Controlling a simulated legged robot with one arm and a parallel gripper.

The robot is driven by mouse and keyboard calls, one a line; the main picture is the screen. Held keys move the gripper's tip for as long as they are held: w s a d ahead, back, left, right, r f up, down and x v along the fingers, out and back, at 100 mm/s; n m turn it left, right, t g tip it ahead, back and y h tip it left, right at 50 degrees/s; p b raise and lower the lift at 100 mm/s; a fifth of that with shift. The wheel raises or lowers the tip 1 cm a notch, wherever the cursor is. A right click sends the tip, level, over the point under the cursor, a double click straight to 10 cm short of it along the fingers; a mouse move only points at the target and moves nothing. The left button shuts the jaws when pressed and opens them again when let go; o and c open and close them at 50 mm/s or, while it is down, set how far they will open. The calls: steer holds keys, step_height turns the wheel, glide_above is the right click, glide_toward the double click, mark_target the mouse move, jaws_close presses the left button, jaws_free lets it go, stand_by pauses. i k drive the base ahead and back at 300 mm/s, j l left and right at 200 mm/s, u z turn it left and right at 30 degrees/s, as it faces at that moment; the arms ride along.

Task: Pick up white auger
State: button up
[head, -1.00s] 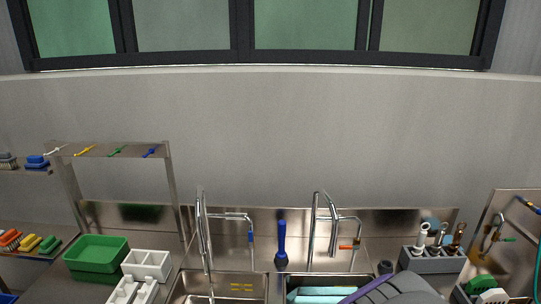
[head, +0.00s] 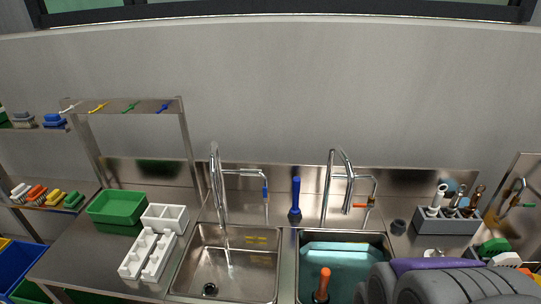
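A small white tool (head: 70,107) lies at the left end of the upper metal shelf, in a row with yellow, green and blue ones. A white upright piece (head: 437,198) stands in a grey holder (head: 446,222) at the right of the counter, beside darker and brown pieces. Both are too small to tell which is the white auger. My gripper is not in view. A grey and purple part of my own body fills the lower right and hides part of the counter.
Two sinks stand in the middle: the left one (head: 283,262) looks empty, the right one (head: 386,240) holds water and an orange-handled plunger (head: 323,284). Two faucets (head: 217,190) (head: 333,190) rise behind. A green bin (head: 117,205) and white divided trays (head: 150,252) stand left.

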mark_target(434, 209)
steer(key=i+j, duration=0.2)
steer(key=j, duration=0.15)
steer(key=i+j+z, duration=0.1)
steer(key=i+j, duration=0.3)
steer(key=j, duration=0.25)
steer(key=j+z, duration=0.1)
steer(key=z, duration=0.3)
steer(key=k+z, duration=0.15)
steer(key=z, duration=0.2)
steer(key=k+z, duration=0.1)
steer(key=z, duration=0.3)
steer(key=k+z, duration=0.1)
steer(key=z, duration=0.3)
